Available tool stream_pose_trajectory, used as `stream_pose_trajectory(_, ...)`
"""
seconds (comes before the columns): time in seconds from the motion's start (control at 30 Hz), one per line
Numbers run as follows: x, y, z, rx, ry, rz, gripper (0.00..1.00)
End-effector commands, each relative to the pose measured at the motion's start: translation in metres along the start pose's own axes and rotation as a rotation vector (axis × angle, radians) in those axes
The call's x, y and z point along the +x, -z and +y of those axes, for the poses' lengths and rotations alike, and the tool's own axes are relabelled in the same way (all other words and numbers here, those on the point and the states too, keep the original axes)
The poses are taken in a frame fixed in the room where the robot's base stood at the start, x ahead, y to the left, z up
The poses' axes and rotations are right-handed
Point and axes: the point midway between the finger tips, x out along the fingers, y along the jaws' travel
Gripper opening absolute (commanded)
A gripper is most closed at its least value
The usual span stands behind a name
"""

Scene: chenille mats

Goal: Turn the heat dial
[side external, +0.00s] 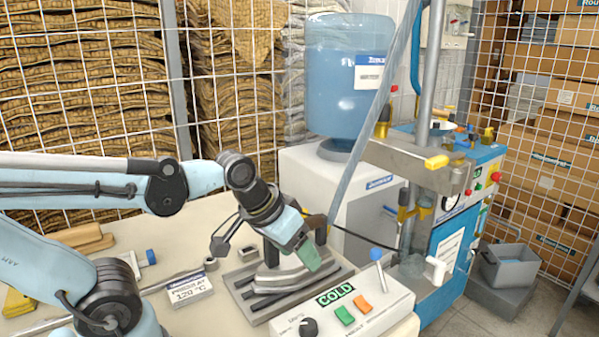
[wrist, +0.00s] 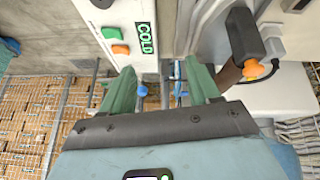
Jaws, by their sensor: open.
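The heat dial (side external: 308,327) is a small black knob at the near left corner of a pale control box (side external: 385,318), at the bottom of the side view. A dark part of it shows at the top edge of the wrist view (wrist: 101,3). The box carries a lit COLD sign (side external: 335,294), a green button (side external: 345,316) and an orange button (side external: 363,301). My gripper (side external: 311,256) is above and behind the box, apart from the dial. In the wrist view, its green fingers (wrist: 163,88) are spread with nothing held between them.
A grey press plate (side external: 262,314) lies beside the box, close below my gripper. A blue-topped lever (side external: 376,255) rises at the box's back. A card reading 120 °C (side external: 190,289) stands to the left. A water cooler (side external: 345,190) stands behind.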

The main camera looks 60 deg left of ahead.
Motion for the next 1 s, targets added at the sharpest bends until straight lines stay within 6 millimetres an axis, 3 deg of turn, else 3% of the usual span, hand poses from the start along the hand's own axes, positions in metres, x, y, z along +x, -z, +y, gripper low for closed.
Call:
stream_pose_trajectory(0.3,-0.011,0.006,0.019,-0.611,0.03,-0.475,0.56)
stream_pose_trajectory(0.5,-0.019,0.01,0.028,-0.855,0.111,-0.698,0.56)
stream_pose_trajectory(0.77,-0.019,0.008,0.031,-0.936,0.155,-0.779,0.56)
stream_pose_trajectory(1.0,0.002,-0.01,0.037,-0.933,0.153,-0.776,0.56)
